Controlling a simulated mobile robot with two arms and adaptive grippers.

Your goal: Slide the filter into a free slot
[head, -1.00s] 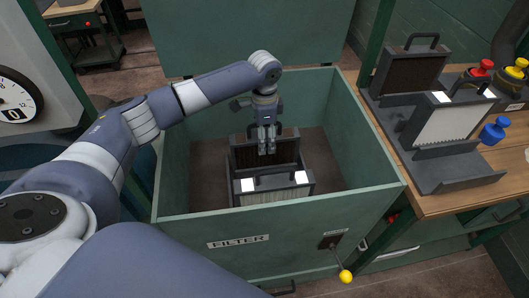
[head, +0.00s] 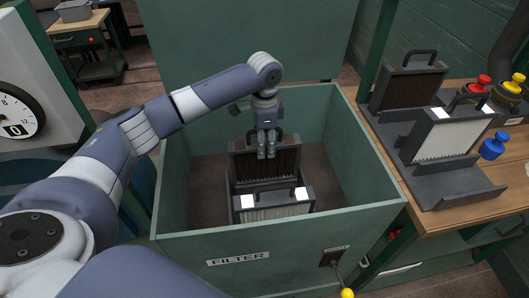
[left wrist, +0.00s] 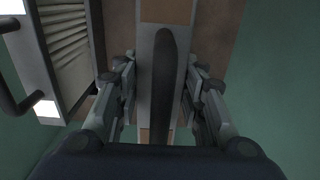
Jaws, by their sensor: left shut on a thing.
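My left gripper (head: 266,150) points down inside the green bin (head: 340,150) labelled FILTER. It is shut on the handle of a dark filter (head: 282,166) with a brown face, which stands upright. In the left wrist view, the dark handle (left wrist: 165,85) runs between the two fingers (left wrist: 161,105). A second filter (head: 276,212), with pale pleats and white pads on its frame, stands just in front of the held one in the bin. The dark filter's lower edge is hidden behind it. On the right bench, a grey rack (head: 450,193) holds a brown filter (head: 408,88) and a white-faced filter (head: 450,138).
The bin's lid (head: 250,40) stands open behind. A yellow-knobbed lever (head: 347,293) is on the bin's front. Red, yellow and blue-topped bottles (head: 493,147) stand beside the rack on the wooden bench (head: 510,178). The bin floor is bare left and right of the filters.

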